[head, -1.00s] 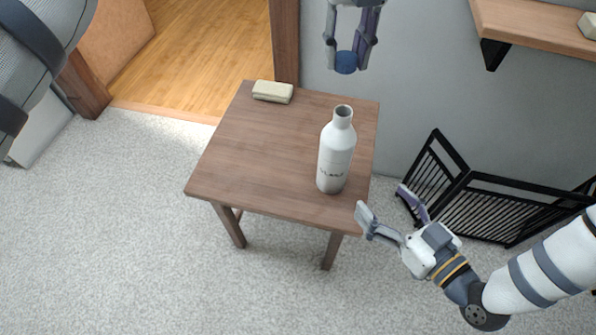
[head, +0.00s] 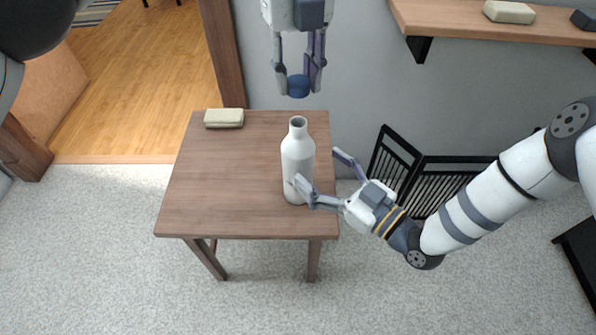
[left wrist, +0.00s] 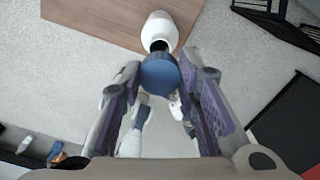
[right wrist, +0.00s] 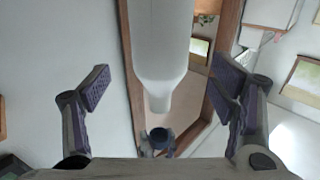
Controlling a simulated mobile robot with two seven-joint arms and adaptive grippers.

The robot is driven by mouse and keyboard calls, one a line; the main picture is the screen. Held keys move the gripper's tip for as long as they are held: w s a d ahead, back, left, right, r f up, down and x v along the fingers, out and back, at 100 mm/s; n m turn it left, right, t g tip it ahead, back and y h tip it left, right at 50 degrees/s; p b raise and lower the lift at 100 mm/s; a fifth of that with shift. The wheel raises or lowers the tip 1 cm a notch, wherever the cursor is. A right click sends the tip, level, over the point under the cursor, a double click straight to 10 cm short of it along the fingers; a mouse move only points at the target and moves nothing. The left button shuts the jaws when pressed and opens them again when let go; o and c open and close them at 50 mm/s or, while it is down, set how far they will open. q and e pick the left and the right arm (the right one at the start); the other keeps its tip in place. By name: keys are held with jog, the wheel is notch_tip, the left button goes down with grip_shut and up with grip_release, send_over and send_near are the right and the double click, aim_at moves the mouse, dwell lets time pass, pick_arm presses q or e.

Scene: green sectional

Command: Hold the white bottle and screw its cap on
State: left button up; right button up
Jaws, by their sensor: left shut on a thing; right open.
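The white bottle (head: 298,160) stands upright and uncapped near the right side of the small wooden table (head: 190,190). It also shows in the left wrist view (left wrist: 158,30) and between the open fingers in the right wrist view (right wrist: 160,40). My left gripper (head: 298,84) is shut on the blue cap (head: 298,86) and holds it above the bottle's mouth, apart from it. The cap shows large in the left wrist view (left wrist: 160,74). My right gripper (head: 322,176) is open at the bottle's lower body, one finger in front of it and the other to its right.
A cream block (head: 224,118) lies at the table's back left. A wooden wall shelf (head: 440,20) holds another pale block (head: 509,12). A black slatted gate (head: 440,175) stands on the floor behind my right arm. The table's left half is mostly clear.

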aim_at(299, 153)
jog(key=x, duration=0.6)
jog(key=shift+w+a, duration=0.15)
jog(key=shift+a, duration=0.05)
jog(key=shift+c, duration=0.3)
jog(key=c, duration=1.7)
pick_arm(q)
jog(key=shift+s+f, duration=0.1)
jog(key=shift+f, duration=2.4)
pick_arm(e)
jog(key=shift+c, duration=0.2)
pick_arm(q)
jog(key=shift+f, duration=0.9)
jog(key=shift+f, duration=0.6)
pick_arm(e)
grip_shut()
